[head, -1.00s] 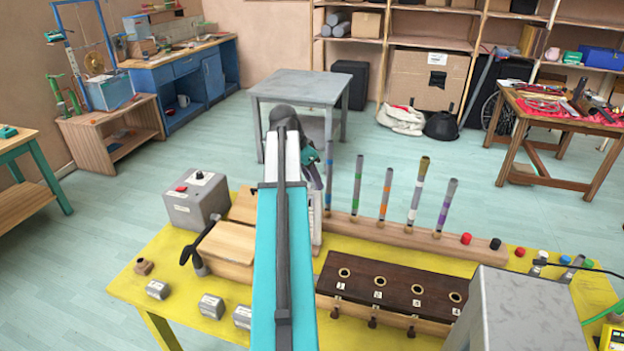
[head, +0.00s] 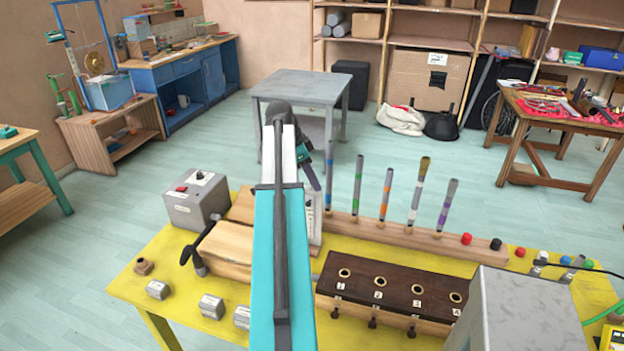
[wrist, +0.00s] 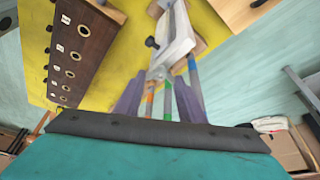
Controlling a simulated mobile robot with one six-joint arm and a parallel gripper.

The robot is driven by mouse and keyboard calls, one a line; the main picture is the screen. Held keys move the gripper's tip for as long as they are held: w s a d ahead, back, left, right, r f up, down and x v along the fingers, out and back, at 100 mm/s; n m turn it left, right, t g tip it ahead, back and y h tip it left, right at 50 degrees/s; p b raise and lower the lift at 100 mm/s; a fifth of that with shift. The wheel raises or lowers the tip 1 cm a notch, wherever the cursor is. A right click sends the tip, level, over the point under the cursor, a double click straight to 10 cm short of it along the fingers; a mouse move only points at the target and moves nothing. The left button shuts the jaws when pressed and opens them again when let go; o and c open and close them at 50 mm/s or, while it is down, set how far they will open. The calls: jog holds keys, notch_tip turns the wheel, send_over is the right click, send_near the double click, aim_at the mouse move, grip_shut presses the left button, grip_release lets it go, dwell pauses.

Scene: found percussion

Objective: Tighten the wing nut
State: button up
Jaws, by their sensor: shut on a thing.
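My gripper (wrist: 160,98) shows two purple-grey fingers in the wrist view, close around a small grey piece, apparently the wing nut (wrist: 158,73). The fingers are shut on it, though the contact is blurred. The piece sits at the near end of a white upright part (wrist: 176,38), which has a dark knob beside it. In the head view, part of my gripper (head: 311,177) shows right of my arm, above a white panel (head: 312,218) with dark markings. My arm hides the wing nut there.
A wooden rack of upright banded sticks (head: 387,190) stands close to the right. A dark box with round holes (head: 386,287) is in front of it. A grey box (head: 196,198) and a wooden block (head: 228,243) lie left on the yellow table (head: 150,262).

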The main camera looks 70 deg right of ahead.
jog(key=m, duration=0.2)
jog(key=shift+d+m+g+y, duration=0.2)
jog(key=shift+m+g+y, duration=0.1)
jog(key=shift+y, duration=0.1)
jog(key=shift+a+m, duration=0.1)
jog(key=shift+m, duration=0.4)
jog(key=shift+m+y+b, duration=0.3)
jog(key=shift+m+y, duration=0.3)
jog(key=shift+m, duration=0.4)
jog(key=shift+m+y, duration=0.4)
jog(key=shift+m, duration=0.6)
